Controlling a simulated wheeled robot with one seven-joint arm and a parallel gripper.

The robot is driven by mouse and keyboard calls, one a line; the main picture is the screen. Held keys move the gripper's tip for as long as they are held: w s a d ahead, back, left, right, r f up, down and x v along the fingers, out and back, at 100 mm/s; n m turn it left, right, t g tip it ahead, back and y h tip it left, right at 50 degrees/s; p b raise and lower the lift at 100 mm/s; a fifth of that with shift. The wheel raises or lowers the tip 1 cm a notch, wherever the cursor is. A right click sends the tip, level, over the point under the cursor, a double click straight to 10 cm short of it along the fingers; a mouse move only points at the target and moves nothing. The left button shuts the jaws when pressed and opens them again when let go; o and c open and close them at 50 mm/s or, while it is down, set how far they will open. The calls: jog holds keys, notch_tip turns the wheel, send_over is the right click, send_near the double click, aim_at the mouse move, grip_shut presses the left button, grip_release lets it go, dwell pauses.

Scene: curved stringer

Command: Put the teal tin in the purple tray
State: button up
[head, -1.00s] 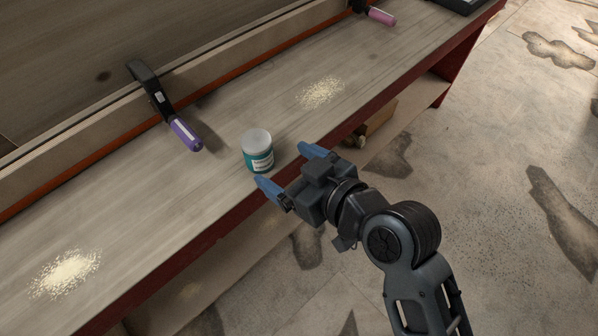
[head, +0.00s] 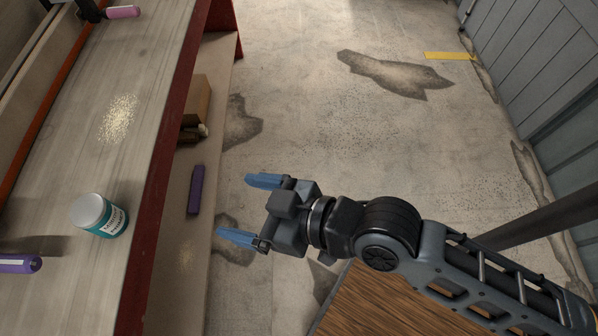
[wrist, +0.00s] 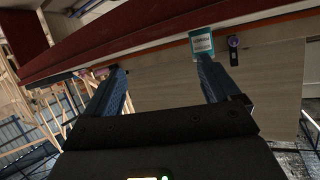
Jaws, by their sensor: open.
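The teal tin (head: 105,217) has a pale lid and a white label. It stands upright on the bench top (head: 130,120), near the front edge at the left of the head view. It also shows in the wrist view (wrist: 202,43), beyond the tip of the right finger. My gripper (head: 236,207) is open and empty, out over the floor to the right of the bench, apart from the tin. A flat purple object (head: 196,190) lies on the lower shelf; I cannot tell whether it is the purple tray.
A purple-handled clamp (head: 20,263) and a pink-handled clamp (head: 122,12) are at the back of the bench. A cardboard box (head: 197,105) sits on the lower shelf (head: 185,250). Open floor (head: 320,130) lies to the right. A wood-grained surface (head: 385,305) shows below my arm.

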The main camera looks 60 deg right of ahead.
jog(key=s+d+r+m+h, duration=0.1)
jog(key=s+d+r, duration=0.2)
jog(key=s, duration=0.5)
jog(key=s+d+r+t+h, duration=0.1)
jog(key=s+d+r, duration=0.3)
jog(key=s, duration=0.5)
jog(key=shift+s+d+m+t+h, duration=0.15)
jog(key=shift+d+m+t+h, duration=0.2)
jog(key=shift+d+h, duration=0.35)
jog(key=shift+d, duration=0.1)
